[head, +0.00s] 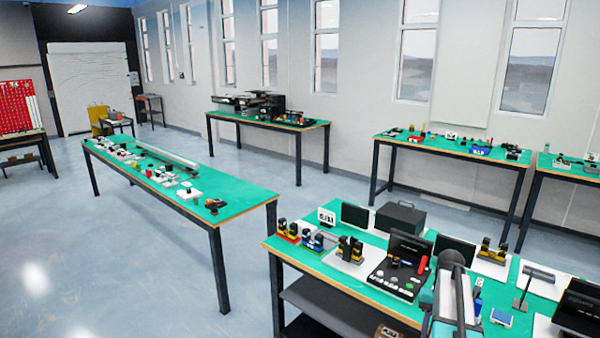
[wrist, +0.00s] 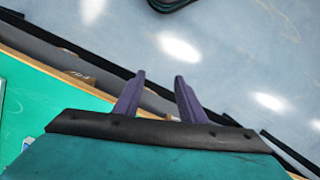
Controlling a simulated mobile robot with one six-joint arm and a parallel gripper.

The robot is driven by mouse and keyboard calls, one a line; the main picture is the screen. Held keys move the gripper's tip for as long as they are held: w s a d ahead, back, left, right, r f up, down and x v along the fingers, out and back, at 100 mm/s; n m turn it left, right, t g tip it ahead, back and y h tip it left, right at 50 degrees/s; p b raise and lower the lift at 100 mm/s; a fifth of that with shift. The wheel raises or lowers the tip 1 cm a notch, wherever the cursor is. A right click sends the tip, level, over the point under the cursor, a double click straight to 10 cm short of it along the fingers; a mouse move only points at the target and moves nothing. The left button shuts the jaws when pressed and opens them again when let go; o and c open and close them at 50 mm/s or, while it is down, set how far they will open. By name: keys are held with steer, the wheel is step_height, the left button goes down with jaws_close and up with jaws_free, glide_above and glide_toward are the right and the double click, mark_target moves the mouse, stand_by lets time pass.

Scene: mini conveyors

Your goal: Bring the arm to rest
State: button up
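My gripper (wrist: 160,80) shows in the wrist view with its two purple fingers apart and nothing between them. Past the fingers are a table edge and the pale blue floor. A strip of green table top (wrist: 40,100) lies to the left. In the head view my arm (head: 455,290) reaches over the near green table (head: 300,262) at the lower right. I cannot make out the fingers in the head view.
The near table carries a black control box with buttons (head: 398,278), a dark grey case (head: 400,218) and small coloured devices. A long green table (head: 240,200) stands left of it, others along the wall. Open floor (head: 110,270) lies at the left.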

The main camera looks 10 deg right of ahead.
steer(key=s+a+f+n+g+b, duration=0.1)
steer(key=s+a+f+n+g, duration=0.15)
steer(key=a+f, duration=0.95)
steer(key=s+a+f+n+g, duration=0.1)
steer(key=s+a+f+n, duration=0.15)
steer(key=a+f, duration=0.95)
steer(key=s+a+f+n, duration=0.1)
steer(key=s+a+f, duration=0.4)
steer(key=s+a, duration=0.2)
steer(key=s+a+f+n+h, duration=0.1)
steer(key=s+a+f, duration=0.4)
steer(key=s+a, duration=0.3)
steer(key=shift+s+a+f+h+b, duration=0.15)
steer(key=shift+s+f+h+b, duration=0.25)
steer(key=shift+s, duration=1.65)
steer(key=shift+r, duration=0.1)
